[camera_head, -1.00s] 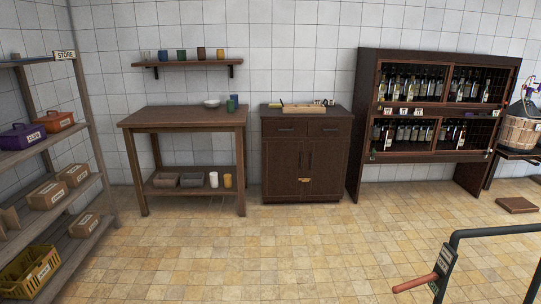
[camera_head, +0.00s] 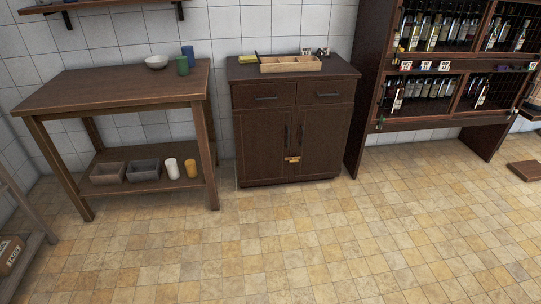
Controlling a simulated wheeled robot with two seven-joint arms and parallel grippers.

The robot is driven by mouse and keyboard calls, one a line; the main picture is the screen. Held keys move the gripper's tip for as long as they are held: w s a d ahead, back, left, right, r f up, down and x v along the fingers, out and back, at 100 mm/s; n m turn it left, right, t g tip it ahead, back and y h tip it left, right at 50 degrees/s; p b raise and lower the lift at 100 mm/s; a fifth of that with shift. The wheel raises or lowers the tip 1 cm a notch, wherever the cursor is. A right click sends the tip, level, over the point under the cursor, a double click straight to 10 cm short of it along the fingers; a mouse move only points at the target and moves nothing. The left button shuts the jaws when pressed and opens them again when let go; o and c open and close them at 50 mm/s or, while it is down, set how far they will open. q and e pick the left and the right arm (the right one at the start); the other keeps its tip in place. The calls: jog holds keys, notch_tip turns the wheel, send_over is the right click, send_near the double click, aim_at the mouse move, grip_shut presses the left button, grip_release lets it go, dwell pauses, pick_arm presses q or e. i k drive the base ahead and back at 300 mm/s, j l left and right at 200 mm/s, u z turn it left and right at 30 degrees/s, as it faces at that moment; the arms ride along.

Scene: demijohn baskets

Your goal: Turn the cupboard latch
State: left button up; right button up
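The dark brown cupboard (camera_head: 265,148) stands against the tiled wall near the middle of the view. It has two drawers on top and two doors below, all shut. The small brass-coloured latch (camera_head: 292,160) sits low on the doors, across the seam between them, below two dark upright handles. It looks roughly level, but it is too small to tell its exact setting. Neither of my grippers is in view.
A wooden table (camera_head: 115,90) with a lower shelf stands left of the cupboard. A wooden tray (camera_head: 290,69) lies on the cupboard top. A bottle rack (camera_head: 430,112) stands close on the right. A flat brown block (camera_head: 524,171) lies on the floor at right. The tiled floor (camera_head: 300,240) before the cupboard is clear.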

aim_at(292, 160)
jog(key=i+z, duration=0.25)
jog(key=i, duration=0.65)
